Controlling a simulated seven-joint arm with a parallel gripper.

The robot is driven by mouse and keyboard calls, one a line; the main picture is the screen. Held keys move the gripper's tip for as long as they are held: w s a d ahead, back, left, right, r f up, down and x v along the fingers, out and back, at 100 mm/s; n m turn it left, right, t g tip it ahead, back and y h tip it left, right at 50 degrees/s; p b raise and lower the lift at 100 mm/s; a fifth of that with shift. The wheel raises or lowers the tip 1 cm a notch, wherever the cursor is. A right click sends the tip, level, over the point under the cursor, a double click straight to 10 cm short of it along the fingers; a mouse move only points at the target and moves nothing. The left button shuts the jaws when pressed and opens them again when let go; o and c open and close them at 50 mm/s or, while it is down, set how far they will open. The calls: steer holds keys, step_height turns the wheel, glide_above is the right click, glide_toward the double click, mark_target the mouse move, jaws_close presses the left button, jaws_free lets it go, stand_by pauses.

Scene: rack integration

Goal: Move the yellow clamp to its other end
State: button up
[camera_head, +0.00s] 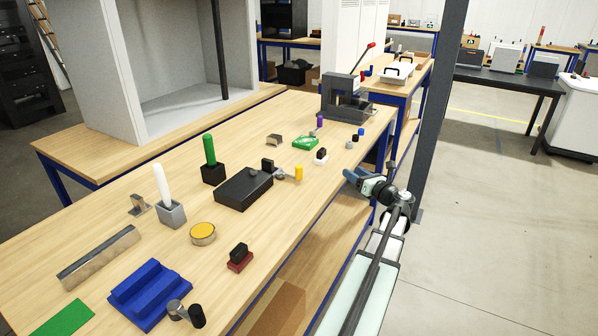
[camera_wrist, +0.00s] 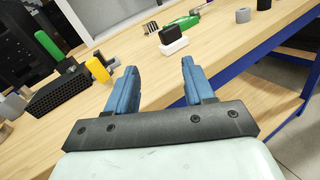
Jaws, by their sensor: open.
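In the wrist view the yellow handle (camera_wrist: 97,69) is at the left, beside the perforated black block (camera_wrist: 66,93). My gripper (camera_head: 352,177) is at the table's right edge, to the right of the clamp and apart from it. In the wrist view its blue fingers (camera_wrist: 160,88) are spread with only bare tabletop between them.
A small white-and-black piece (camera_head: 321,156) stands between clamp and press side. A green-handled tool (camera_head: 210,160) stands behind the block. A press (camera_head: 345,100) is at the far end. The wooden tabletop (camera_head: 300,215) is clear in front of the clamp.

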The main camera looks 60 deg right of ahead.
mark_target(302, 172)
steer(key=w+a+n+t+y, duration=0.1)
steer(key=w+a+n+y, duration=0.3)
steer(key=a, duration=0.7)
steer(key=shift+h, duration=0.4)
steer(key=x, duration=1.4)
steer(key=shift+w, duration=0.35)
jaws_close()
